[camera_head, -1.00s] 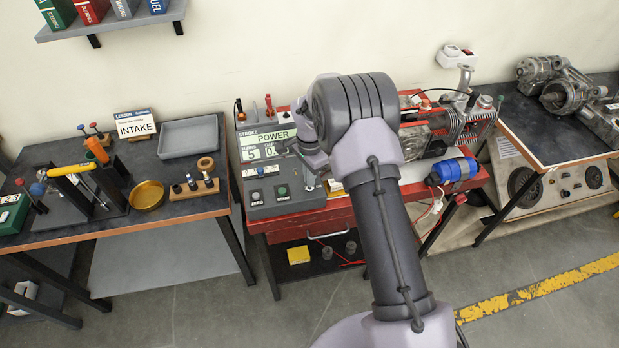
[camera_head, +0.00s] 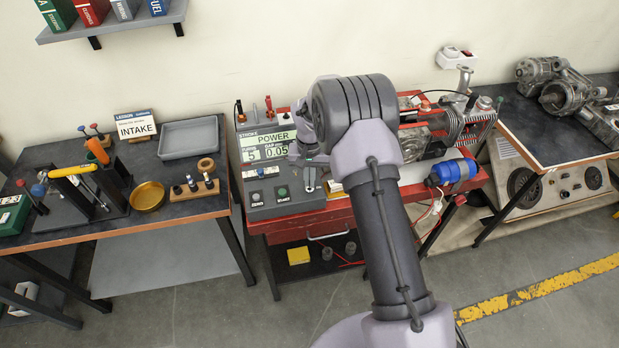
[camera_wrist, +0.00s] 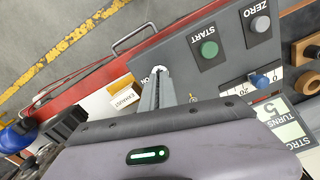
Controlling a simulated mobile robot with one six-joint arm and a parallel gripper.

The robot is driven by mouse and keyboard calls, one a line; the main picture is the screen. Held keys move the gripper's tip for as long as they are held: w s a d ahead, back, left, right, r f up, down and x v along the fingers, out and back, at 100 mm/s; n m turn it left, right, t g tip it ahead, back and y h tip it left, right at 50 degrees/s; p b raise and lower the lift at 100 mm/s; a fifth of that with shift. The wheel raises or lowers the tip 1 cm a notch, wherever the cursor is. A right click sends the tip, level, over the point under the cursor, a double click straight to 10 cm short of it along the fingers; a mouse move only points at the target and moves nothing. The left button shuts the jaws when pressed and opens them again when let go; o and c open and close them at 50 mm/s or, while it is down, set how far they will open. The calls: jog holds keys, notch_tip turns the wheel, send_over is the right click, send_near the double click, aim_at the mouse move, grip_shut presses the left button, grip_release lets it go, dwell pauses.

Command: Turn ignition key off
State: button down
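The ignition key switch (camera_wrist: 158,70) shows in the wrist view as a small pale round piece on the grey control panel (camera_wrist: 224,70), beside an ON label. My gripper (camera_wrist: 157,88) is right at it, with its narrow grey fingers close together and their tips at the switch. The fingers cover most of the key, so I cannot tell whether they grip it or which way it is turned. In the head view my gripper (camera_head: 309,181) points down at the right front part of the panel, and the key is hidden there.
The panel's green START button (camera_wrist: 209,49), ZERO button (camera_wrist: 261,24) and blue-knobbed slider (camera_wrist: 260,80) sit close by. The lit display (camera_head: 267,146) reads POWER. A blue cylinder (camera_head: 453,171) and engine parts stand to the right; a tool bench (camera_head: 110,222) stands left.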

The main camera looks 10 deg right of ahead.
jog(key=shift+w+r+n, duration=0.1)
jog(key=shift+n, duration=1.4)
jog(key=c, duration=2.1)
grip_release()
jog(key=o, duration=0.5)
jog(key=shift+c, duration=0.2)
notch_tip(320, 180, up, 17)
jog(key=p, duration=0.3)
jog(key=shift+r+p, duration=0.15)
jog(key=shift+p, duration=0.25)
